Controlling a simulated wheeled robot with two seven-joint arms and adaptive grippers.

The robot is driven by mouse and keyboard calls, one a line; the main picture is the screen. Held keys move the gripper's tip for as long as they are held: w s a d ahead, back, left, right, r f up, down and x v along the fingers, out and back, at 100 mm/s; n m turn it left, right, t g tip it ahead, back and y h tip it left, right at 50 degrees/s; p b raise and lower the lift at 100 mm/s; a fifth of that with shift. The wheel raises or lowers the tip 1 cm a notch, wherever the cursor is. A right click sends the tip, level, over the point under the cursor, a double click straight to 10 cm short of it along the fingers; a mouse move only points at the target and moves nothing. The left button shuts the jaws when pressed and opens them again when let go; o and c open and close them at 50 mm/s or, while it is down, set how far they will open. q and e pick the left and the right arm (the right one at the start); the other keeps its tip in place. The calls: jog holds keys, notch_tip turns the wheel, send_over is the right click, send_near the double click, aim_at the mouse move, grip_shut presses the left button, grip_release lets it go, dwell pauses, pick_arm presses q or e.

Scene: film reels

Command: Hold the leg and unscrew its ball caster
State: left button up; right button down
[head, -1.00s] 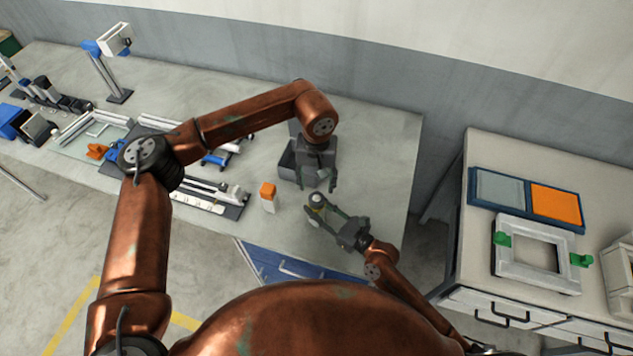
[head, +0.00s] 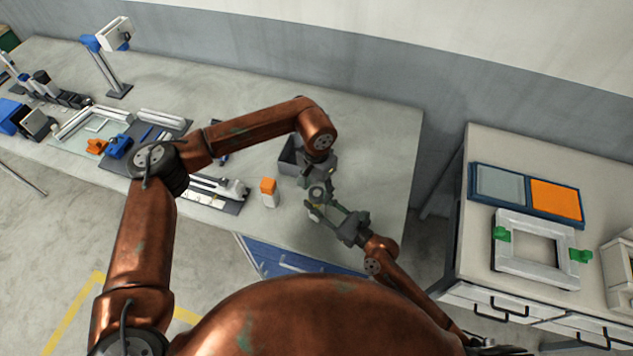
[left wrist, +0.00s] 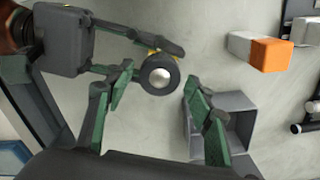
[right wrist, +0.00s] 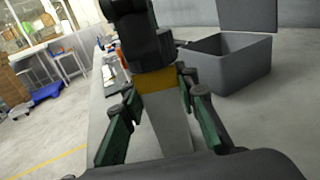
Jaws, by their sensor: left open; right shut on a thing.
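My right gripper (head: 325,210) is shut on the leg, a pale grey post (right wrist: 167,130) with a yellow band (right wrist: 157,82) near its top. The leg stands upright between its fingers in the right wrist view. The ball caster, a black ring with a silver ball (left wrist: 160,76), is at the leg's upper end and faces the left wrist camera. My left gripper (left wrist: 160,100) is open and comes down from above. Its two green-padded fingers are on either side of the caster, apart from it. In the head view my left wrist partly hides this area.
An open grey bin (right wrist: 222,70) stands on the table close behind the grippers. An orange and white box (head: 268,193) stands to their left. Farther left are trays and fixtures (head: 150,135). The table's right part (head: 385,170) is clear.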

pick_arm(q)
jog(key=shift+f, duration=0.75)
jog(key=shift+c, duration=0.3)
